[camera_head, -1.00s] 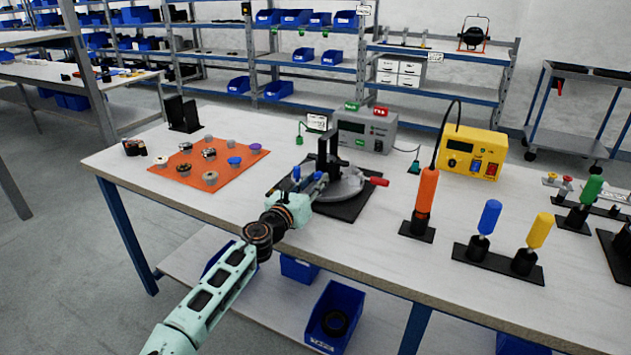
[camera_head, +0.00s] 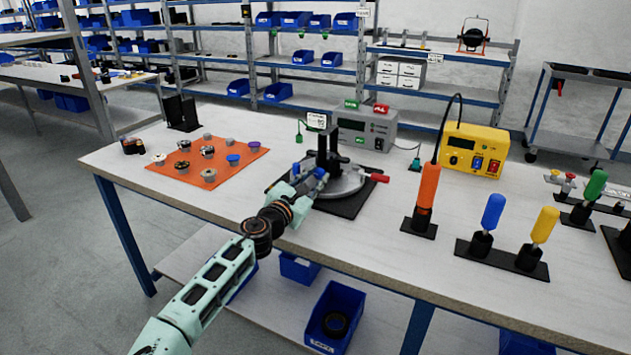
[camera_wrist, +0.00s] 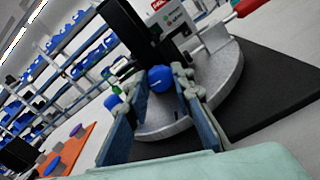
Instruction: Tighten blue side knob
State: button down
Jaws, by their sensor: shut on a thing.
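The round grey fixture (camera_head: 347,186) stands on a black mat (camera_head: 343,206) on the workbench, with a black upright post (camera_head: 322,150) on it. The blue side knob (camera_wrist: 160,78) sits between my fingertips in the wrist view; it also shows at the fixture's near side in the head view (camera_head: 321,173). My gripper (camera_wrist: 160,80) is shut on this knob, with one finger on either side. A second blue knob (camera_wrist: 112,102) is outside the left finger. My fingers hide part of the fixture. A red handle (camera_head: 377,178) sticks out at the fixture's right.
An orange mat (camera_head: 217,177) with several small knobs lies to the left. A grey box (camera_head: 368,128) and a yellow supply (camera_head: 474,150) stand behind. An orange screwdriver (camera_head: 427,185) and blue and yellow drivers (camera_head: 492,212) stand in holders to the right.

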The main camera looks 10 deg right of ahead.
jog(key=shift+m+b, duration=0.35)
jog(key=shift+m, duration=0.65)
jog(key=c, duration=1.7)
grip_release()
jog(key=shift+o, duration=0.2)
